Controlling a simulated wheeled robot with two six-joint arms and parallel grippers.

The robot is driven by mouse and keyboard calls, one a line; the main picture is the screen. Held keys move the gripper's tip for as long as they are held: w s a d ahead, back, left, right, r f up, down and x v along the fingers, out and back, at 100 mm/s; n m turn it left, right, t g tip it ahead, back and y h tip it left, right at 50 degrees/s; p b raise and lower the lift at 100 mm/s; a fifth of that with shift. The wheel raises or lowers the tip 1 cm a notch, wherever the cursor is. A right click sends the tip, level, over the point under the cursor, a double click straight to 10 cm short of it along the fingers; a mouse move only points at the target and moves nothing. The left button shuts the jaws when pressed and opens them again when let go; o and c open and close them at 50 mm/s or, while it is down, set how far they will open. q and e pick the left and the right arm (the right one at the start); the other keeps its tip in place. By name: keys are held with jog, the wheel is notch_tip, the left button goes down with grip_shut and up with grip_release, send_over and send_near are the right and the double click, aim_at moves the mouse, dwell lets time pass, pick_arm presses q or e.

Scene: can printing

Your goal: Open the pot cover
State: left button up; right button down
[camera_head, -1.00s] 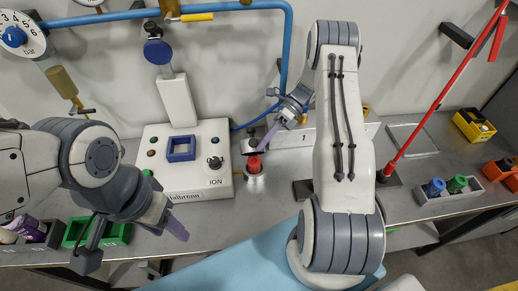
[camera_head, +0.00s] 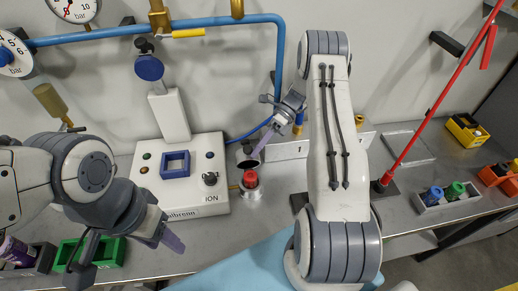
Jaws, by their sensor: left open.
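A small metal pot (camera_head: 251,193) with a red top (camera_head: 250,179) stands on the bench, right of the white control box. Just behind it is a dark round piece (camera_head: 246,157), which looks like a cover tilted up with its round face showing. My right gripper (camera_head: 262,148) is above and behind the pot, its purple finger tip close beside the dark round piece. I cannot tell whether it touches it, or how wide its jaws are. My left gripper (camera_head: 160,237) is open and empty over the front left of the bench, apart from the pot.
The white control box (camera_head: 214,204) with a blue square frame (camera_head: 175,164) stands left of the pot. Green (camera_head: 105,254) and grey bins sit at the front left. A red pole (camera_head: 428,112) and several coloured bins stand at the right.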

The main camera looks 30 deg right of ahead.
notch_tip(320, 180, up, 4)
jog(key=b, duration=0.2)
jog(key=shift+b, duration=0.35)
jog(key=s+d+r+b, duration=0.3)
jog(key=s+d+r, duration=0.4)
jog(key=s, duration=0.2)
jog(key=s+a+n+g+h+b, duration=0.1)
jog(key=s+a+n+h, duration=0.2)
jog(key=a+n+h, duration=0.85)
jog(key=s+a+f+n+t, duration=0.1)
jog(key=s+a+n, duration=0.4)
jog(key=n, duration=0.6)
jog(key=s+a+f+n+t+b, duration=0.1)
jog(key=s+a+n+t, duration=0.3)
jog(key=a+n, duration=0.6)
jog(key=shift+s+a+f+n+y, duration=0.35)
jog(key=shift+s+f+y, duration=0.1)
jog(key=shift+s+f, duration=0.25)
